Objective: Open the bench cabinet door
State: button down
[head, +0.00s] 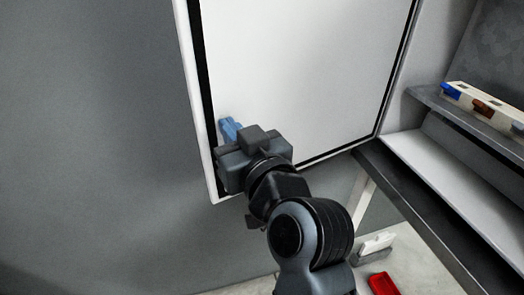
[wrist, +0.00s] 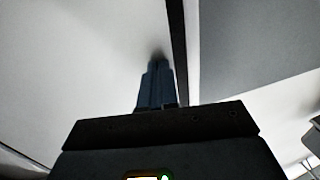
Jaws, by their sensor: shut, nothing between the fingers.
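A large white panel (head: 300,70), which looks like the cabinet door, fills the upper middle of the head view. A dark gap separates it from a pale frame (head: 195,100) on its left. My gripper (head: 229,128) is at the panel's lower left corner, its blue fingers pointing at the surface near the dark gap. The wrist view shows the fingers (wrist: 157,82) together and empty, close to the white panel (wrist: 70,60) and left of a dark strip. I cannot tell whether the tips touch it. No handle is visible; my gripper hides part of the lower edge.
A grey wall (head: 90,130) fills the left. On the right, a grey shelf (head: 470,122) bears a white rack (head: 495,110) with a blue piece (head: 450,91) and a brown piece (head: 482,106). A red object (head: 383,284) lies low at the right.

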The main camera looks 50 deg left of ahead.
jog(key=shift+m+t, duration=0.3)
jog(key=shift+t, duration=0.1)
jog(key=x, duration=0.8)
jog(key=shift+s+f+b, duration=0.1)
jog(key=shift+s+b, duration=0.1)
jog(key=shift+b, duration=0.15)
jog(key=shift+d, duration=0.1)
